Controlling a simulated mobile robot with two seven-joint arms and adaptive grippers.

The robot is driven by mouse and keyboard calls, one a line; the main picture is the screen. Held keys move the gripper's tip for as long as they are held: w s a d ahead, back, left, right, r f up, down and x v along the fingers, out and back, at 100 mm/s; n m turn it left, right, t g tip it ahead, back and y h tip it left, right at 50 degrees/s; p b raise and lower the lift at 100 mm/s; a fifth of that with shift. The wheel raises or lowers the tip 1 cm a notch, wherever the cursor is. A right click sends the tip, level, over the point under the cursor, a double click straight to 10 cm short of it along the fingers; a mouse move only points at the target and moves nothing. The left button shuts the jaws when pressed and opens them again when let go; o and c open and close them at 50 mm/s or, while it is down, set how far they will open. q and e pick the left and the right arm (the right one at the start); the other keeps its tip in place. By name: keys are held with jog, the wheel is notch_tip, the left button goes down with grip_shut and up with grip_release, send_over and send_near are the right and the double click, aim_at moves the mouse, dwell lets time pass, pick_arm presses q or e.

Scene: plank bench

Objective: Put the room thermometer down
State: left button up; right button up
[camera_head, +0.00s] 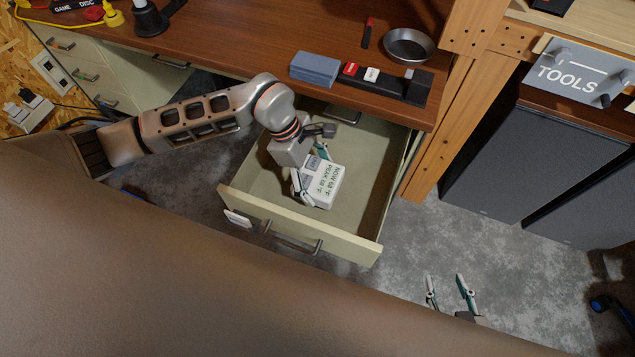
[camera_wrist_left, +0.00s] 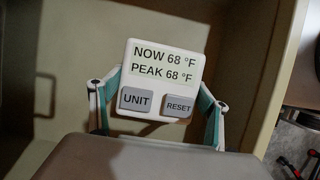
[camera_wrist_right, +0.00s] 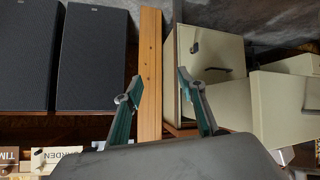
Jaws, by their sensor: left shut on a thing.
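The room thermometer (camera_head: 325,184) is a white box with a pale display and two grey buttons. In the left wrist view the thermometer (camera_wrist_left: 158,78) reads NOW 68 °F and PEAK 68 °F. My left gripper (camera_head: 312,172) is shut on its sides, one finger on each. It holds the thermometer in or just over the open drawer (camera_head: 372,218); I cannot tell whether it touches the drawer floor. My right gripper (camera_head: 450,292) is open and empty, over the floor at the lower right of the head view. Its fingers also show apart in the right wrist view (camera_wrist_right: 158,90).
The wooden bench top (camera_head: 225,40) is above the drawer. It bears a blue-grey block (camera_head: 315,69), a dark tray with small blocks (camera_head: 415,90) and a round metal dish (camera_head: 408,45). A wooden post (camera_head: 443,130) and dark speakers (camera_head: 535,150) stand to the right.

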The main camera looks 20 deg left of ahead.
aim_at(317, 185)
pick_arm(q)
notch_tip(317, 185, down, 3)
jog(key=shift+s, duration=0.1)
jog(key=shift+f+b, duration=0.25)
jog(key=shift+b, duration=0.05)
jog(key=shift+r, duration=0.15)
pick_arm(e)
jog(key=shift+w+a+r, duration=0.1)
jog(key=shift+w, duration=0.25)
pick_arm(q)
jog(key=o, duration=1.2)
jog(key=shift+c, duration=0.2)
jog(key=shift+o, duration=0.3)
jog(key=p+v, duration=0.2)
jog(key=v, duration=0.9)
jog(key=shift+r, duration=0.1)
jog(key=shift+a+r, duration=0.2)
jog(key=shift+r, duration=0.15)
pick_arm(e)
jog(key=shift+s, duration=0.5)
